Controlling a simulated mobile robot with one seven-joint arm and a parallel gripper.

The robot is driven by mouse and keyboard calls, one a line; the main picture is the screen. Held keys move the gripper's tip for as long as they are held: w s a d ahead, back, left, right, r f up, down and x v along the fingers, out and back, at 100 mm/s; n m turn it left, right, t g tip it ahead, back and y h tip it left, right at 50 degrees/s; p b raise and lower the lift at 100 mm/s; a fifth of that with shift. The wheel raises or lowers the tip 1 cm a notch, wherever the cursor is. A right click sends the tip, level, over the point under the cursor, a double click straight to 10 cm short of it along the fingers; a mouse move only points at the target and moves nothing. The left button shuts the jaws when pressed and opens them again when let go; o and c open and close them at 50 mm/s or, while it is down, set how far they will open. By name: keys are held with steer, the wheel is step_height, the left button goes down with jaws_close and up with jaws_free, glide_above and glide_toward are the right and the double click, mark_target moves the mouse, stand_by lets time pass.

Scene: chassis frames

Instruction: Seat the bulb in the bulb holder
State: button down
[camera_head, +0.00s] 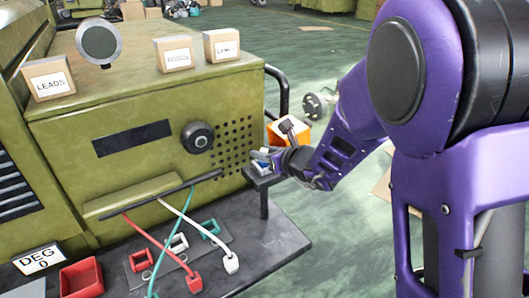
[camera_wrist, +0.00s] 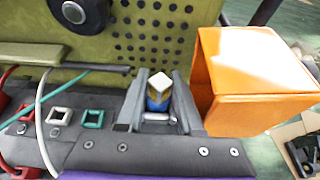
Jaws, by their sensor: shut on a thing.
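My gripper (camera_head: 270,160) is at the right front corner of the green chassis, close above a small black stand (camera_head: 262,182) on a post, which looks like the bulb holder. In the wrist view my gripper's two dark fingers (camera_wrist: 160,102) stand on either side of a small piece with a cream top and a blue band, which I take for the bulb (camera_wrist: 159,82). The fingers are shut on it and it looks upright. The bulb's lower end is hidden, so I cannot tell whether it touches the holder.
An orange open box (camera_wrist: 255,80) stands close to the right of my fingers. The green chassis (camera_head: 150,150) with its perforated panel is behind. Red, white and green leads and small square frames (camera_head: 178,243) lie to the left on the dark shelf. Labelled boxes (camera_head: 174,54) sit on top.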

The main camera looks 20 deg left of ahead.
steer(key=shift+f, duration=0.15)
steer(key=c, duration=0.8)
jaws_free()
steer(key=shift+c, duration=0.2)
steer(key=shift+r, duration=0.3)
steer(key=v, duration=1.2)
steer(key=shift+w+f, duration=0.1)
